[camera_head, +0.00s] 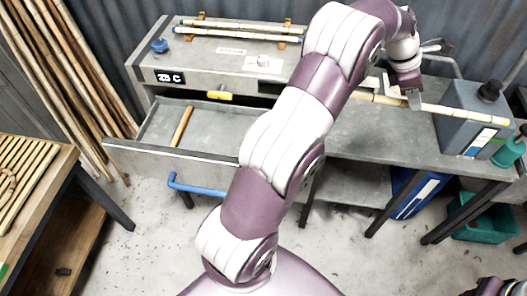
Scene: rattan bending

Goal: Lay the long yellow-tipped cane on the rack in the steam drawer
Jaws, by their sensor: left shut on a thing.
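My left gripper (413,98) is shut on a long pale cane (455,111) over the right part of the bench. The cane's right end has a yellowish tip (501,120) and passes in front of a grey-blue container. Its left part runs behind my left arm, so that end is hidden. The steam drawer (150,151) is pulled open at the left, with a blue handle (195,188). A wooden rack bar (182,127) shows inside; the drawer's right part is hidden by my arm. Part of my right arm's end shows at the bottom right corner, with its fingers unclear.
Two canes (225,37) lie on wooden supports on the steam box (175,64). A blue knob (159,45) stands on its left. The grey-blue container (470,118) stands at the bench's right. A wooden table is at the left; tall canes lean behind it.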

